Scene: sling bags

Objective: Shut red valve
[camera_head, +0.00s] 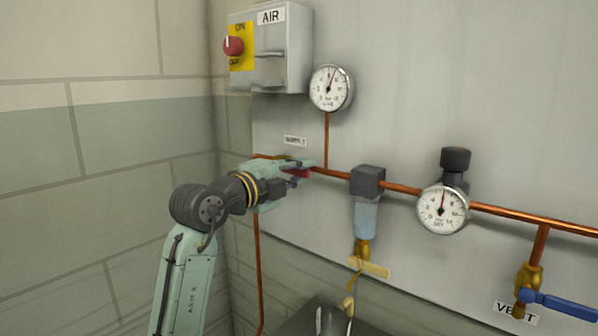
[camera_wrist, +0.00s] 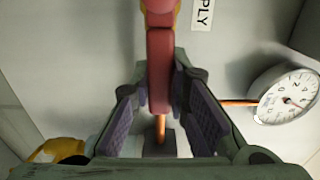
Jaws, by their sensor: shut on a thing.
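The red valve's handle (camera_wrist: 160,70) is a long red lever between my gripper's two purple-padded fingers in the wrist view. It runs from the valve at the top edge down the picture, roughly in line with the copper pipe (camera_wrist: 160,128) beyond it. A yellow bit of the valve body (camera_wrist: 178,5) shows at the top. My gripper (camera_wrist: 163,88) is shut on this handle, though the pads look a little apart from it here. In the head view, my gripper (camera_head: 298,176) is at the pipe, with a little of the red handle (camera_head: 303,173) showing; the valve body is mostly hidden.
A SUPPLY label (camera_head: 295,141) is above my gripper. A gauge (camera_head: 330,88) and AIR switch box (camera_head: 285,50) are higher up. A filter (camera_head: 367,182), second gauge (camera_head: 443,208) and blue-handled vent valve (camera_head: 560,302) are to the right. A side wall (camera_head: 110,150) stands left.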

